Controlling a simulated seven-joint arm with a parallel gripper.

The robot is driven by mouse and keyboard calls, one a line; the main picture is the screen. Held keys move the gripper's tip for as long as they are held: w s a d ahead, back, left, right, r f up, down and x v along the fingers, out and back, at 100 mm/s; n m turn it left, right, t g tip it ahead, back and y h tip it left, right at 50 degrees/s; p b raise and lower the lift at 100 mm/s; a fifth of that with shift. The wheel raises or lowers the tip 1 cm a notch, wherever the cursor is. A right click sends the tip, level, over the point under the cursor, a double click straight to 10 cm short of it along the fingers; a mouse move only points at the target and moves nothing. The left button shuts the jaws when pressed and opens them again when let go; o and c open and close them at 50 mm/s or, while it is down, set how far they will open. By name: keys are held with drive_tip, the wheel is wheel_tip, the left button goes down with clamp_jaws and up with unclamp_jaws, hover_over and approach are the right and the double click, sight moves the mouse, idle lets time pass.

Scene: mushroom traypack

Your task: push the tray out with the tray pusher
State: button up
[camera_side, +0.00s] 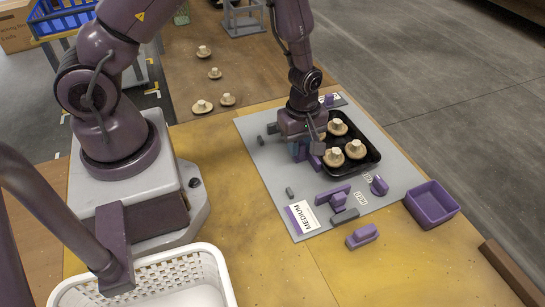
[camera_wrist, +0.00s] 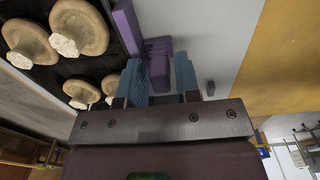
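The black tray (camera_side: 372,150) lies on the grey mat with several mushrooms in it. It also shows in the wrist view (camera_wrist: 120,45) at the upper left. The purple tray pusher (camera_wrist: 127,24) has a long plate alongside the tray's edge and a block-like handle (camera_wrist: 158,66). My gripper (camera_side: 304,152) is low over the mat, just left of the tray. In the wrist view its blue fingers (camera_wrist: 162,82) stand apart on either side of the handle, with a narrow gap seeming to show on the right. My gripper hides most of the pusher in the side view.
A MEDIUM label (camera_side: 302,217), a purple block piece (camera_side: 333,196) and small grey blocks lie on the grey mat (camera_side: 262,175). A purple bin (camera_side: 432,204) stands right, a white basket (camera_side: 150,280) at the front left. Loose mushrooms (camera_side: 202,106) lie behind.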

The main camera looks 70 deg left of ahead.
drive_tip(key=shift+o, duration=0.2)
drive_tip(key=shift+s+f, duration=0.4)
drive_tip(key=shift+s, duration=0.05)
drive_tip(key=shift+o, duration=0.7)
drive_tip(key=shift+a+r, duration=0.1)
drive_tip(key=shift+r, duration=0.3)
drive_tip(key=shift+w+r, duration=0.15)
drive_tip(key=shift+r, duration=1.8)
wheel_tip(320, 180, up, 10)
drive_tip(key=d+m+t, duration=0.1)
drive_tip(key=m, duration=0.3)
wheel_tip(320, 180, up, 14)
drive_tip(key=m+t, duration=0.3)
drive_tip(key=m, duration=0.6)
hover_over(300, 145)
drive_tip(key=s, duration=0.8)
drive_tip(key=s+r+m+t, duration=0.1)
drive_tip(key=s+r+m, duration=0.3)
drive_tip(key=s+m, duration=0.1)
drive_tip(key=shift+s, duration=0.4)
